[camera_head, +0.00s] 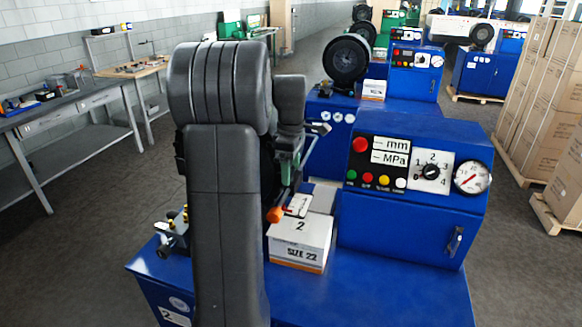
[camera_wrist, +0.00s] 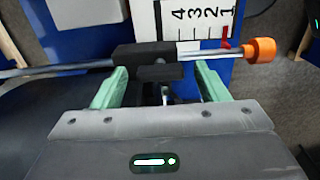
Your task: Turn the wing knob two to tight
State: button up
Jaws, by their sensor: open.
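My gripper (camera_wrist: 161,70) is open in the wrist view, with one pale green finger on each side of a small dark wing-like piece (camera_wrist: 160,73), which I take to be the wing knob. The fingers look apart from it. This piece sits at a black slide block (camera_wrist: 142,55) on a metal rod with an orange end (camera_wrist: 259,50). In the head view my gripper (camera_head: 288,172) is beside the blue crimper bench, and the orange end (camera_head: 275,214) shows below it. My arm hides the knob there, and its tightness cannot be told.
A scale numbered 1 to 4 (camera_wrist: 205,14) with a red mark lies beyond the rod. A white box marked 2 (camera_head: 300,243) stands on the bench near the gripper. A blue control cabinet (camera_head: 400,220) with selector dial (camera_head: 432,171) and gauge (camera_head: 472,177) stands right. The bench's front right is clear.

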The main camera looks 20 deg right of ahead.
jog(key=c, duration=1)
jog(key=shift+m, duration=0.4)
jog(key=m, duration=0.8)
jog(key=shift+m, duration=0.3)
jog(key=m, duration=0.5)
jog(key=shift+r+m, duration=0.1)
jog(key=shift+m, duration=1.6)
jog(key=shift+r, duration=0.1)
